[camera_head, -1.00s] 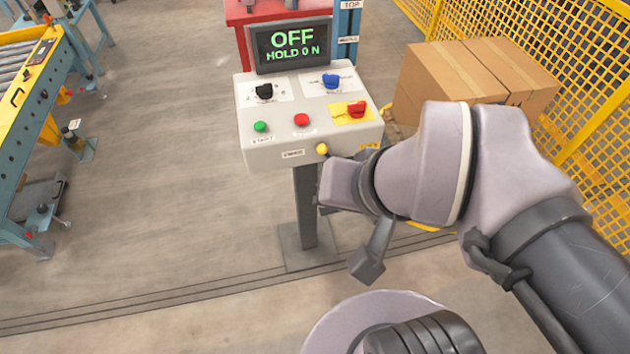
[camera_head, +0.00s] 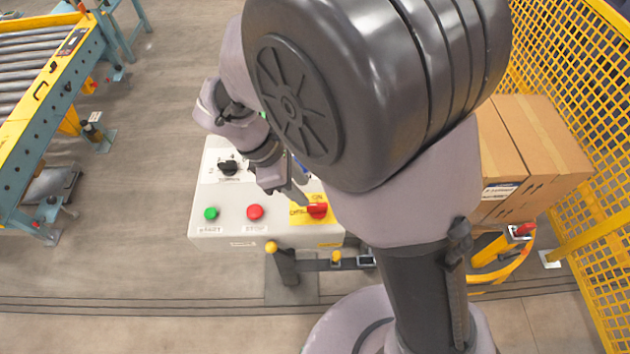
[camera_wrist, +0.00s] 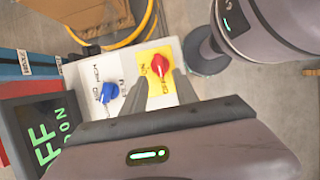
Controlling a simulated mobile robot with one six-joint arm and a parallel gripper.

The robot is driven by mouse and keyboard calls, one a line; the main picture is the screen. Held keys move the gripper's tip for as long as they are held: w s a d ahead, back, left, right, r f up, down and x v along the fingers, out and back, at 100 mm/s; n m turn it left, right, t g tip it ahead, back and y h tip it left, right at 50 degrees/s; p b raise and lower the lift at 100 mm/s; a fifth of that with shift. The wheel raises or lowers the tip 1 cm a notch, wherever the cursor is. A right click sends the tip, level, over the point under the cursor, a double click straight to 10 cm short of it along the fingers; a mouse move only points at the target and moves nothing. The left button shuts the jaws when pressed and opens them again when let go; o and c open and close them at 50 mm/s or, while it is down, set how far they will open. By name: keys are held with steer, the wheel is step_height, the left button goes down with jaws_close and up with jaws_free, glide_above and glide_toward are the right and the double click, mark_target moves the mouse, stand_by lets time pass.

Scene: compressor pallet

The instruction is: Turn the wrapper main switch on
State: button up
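The main switch is a red rotary knob (camera_head: 317,210) on a yellow plate (camera_head: 299,215) at the right of the grey control box (camera_head: 230,226). It also shows in the wrist view (camera_wrist: 160,65), its handle lying roughly along the plate's length. My gripper (camera_head: 302,200) is above the plate, just left of the knob in the head view. In the wrist view my gripper (camera_wrist: 161,78) is open, with its two fingers apart and the knob showing between and beyond the tips. I cannot tell contact. The display (camera_wrist: 45,140) shows "FF" and "ON", partly cut off.
A blue knob (camera_wrist: 109,91) sits beside the yellow plate. A black knob (camera_head: 229,167), green button (camera_head: 211,213) and red button (camera_head: 255,212) are on the box. Cardboard boxes (camera_head: 540,150) and yellow fencing (camera_head: 575,60) stand right; a roller conveyor (camera_head: 40,80) stands left.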

mark_target(317, 205)
steer(key=b+x, duration=0.2)
steer(key=x, duration=0.6)
steer(key=shift+d+f, duration=0.1)
steer(key=shift+d, duration=0.05)
jaws_close()
